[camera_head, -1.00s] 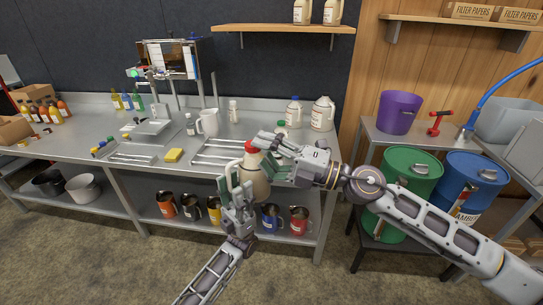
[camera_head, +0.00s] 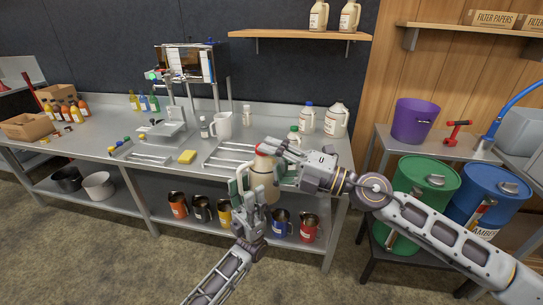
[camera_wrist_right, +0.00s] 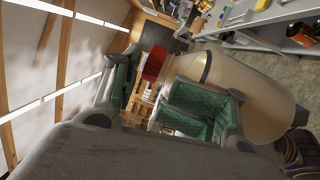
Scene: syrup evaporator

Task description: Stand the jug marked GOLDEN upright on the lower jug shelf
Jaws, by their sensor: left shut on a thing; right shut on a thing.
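A cream jug (camera_head: 262,186) with a red cap hangs upright in front of the counter, between both of my grippers. Its label is not readable, so I cannot tell whether it says GOLDEN. My left gripper (camera_head: 246,188) is shut on it from the left and below. My right gripper (camera_head: 279,163) is shut on it from the right, near its upper part. The right wrist view shows the jug's body (camera_wrist_right: 265,100), the red cap (camera_wrist_right: 155,63) and the green finger pads against the jug. A wooden wall shelf (camera_head: 300,35) above the counter holds two cream jugs toward its right; its left part is bare.
The steel counter (camera_head: 95,145) holds white jugs (camera_head: 337,120), a pitcher (camera_head: 222,125), a rack (camera_head: 228,155) and a yellow sponge (camera_head: 187,157). Several coloured mugs (camera_head: 203,208) stand on the undershelf. Green (camera_head: 428,185) and blue drums and a purple bucket (camera_head: 412,120) are at right.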

